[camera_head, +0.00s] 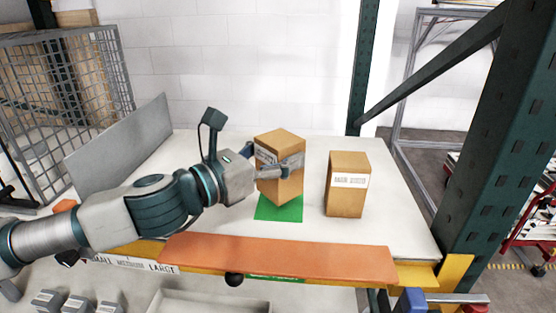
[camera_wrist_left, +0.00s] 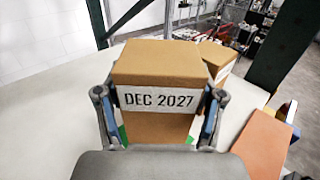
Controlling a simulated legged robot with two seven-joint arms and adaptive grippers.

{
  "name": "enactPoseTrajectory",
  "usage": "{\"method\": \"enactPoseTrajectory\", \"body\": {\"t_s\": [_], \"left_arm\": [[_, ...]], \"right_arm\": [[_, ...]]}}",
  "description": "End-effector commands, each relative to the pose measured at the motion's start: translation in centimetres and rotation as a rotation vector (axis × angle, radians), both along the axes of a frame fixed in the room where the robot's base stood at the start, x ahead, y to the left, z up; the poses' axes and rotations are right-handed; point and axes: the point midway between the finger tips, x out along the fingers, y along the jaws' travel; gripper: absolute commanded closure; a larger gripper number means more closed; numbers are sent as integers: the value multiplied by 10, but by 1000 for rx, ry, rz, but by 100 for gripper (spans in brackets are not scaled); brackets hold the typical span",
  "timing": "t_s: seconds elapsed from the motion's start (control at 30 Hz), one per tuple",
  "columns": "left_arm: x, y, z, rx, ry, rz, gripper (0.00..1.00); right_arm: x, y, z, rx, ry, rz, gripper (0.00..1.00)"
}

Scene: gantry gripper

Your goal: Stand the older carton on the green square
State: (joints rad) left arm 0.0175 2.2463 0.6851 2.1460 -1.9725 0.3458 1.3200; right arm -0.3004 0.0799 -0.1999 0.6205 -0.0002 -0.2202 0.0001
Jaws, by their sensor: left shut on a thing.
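A brown carton (camera_head: 284,188) with a white label is in my left gripper (camera_head: 277,170). In the left wrist view this carton (camera_wrist_left: 158,65) reads "DEC 2027", with a finger on each side. The carton is upright, at or just over the green square (camera_head: 268,212); I cannot tell whether its base touches. Green also shows beside its lower part in the left wrist view. A second brown carton (camera_head: 346,198) stands upright to the right on the table, apart from the first. Its label is too small to read surely. My right gripper is out of view.
The pale table (camera_head: 390,225) is clear around the cartons. An orange strip (camera_head: 280,257) runs along its front edge. A grey panel (camera_head: 120,143) stands at the left, and a dark green rack post (camera_head: 500,140) rises at the right.

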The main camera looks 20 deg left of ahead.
Motion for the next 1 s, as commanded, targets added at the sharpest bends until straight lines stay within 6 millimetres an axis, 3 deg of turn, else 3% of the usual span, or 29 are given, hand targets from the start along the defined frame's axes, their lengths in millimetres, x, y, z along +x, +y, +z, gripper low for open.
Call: {"method": "enactPoseTrajectory", "body": {"t_s": [0.13, 0.37, 0.8, 0.83, 0.9, 1.0], "left_arm": [[16, 5, -4, 2, 3, 0, 88], [13, 5, -35, 0, 1, -2, 88], [13, 5, -40, 0, -1, 0, 88], [13, 5, -40, 1, 0, 0, 24], [13, 5, -39, 1, 0, 0, 7], [13, 4, -39, 1, 0, 0, 7]], "right_arm": [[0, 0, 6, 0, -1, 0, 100], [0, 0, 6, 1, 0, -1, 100], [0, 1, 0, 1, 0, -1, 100], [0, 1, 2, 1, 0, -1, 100], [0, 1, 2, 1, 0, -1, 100], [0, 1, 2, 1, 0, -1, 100]]}}
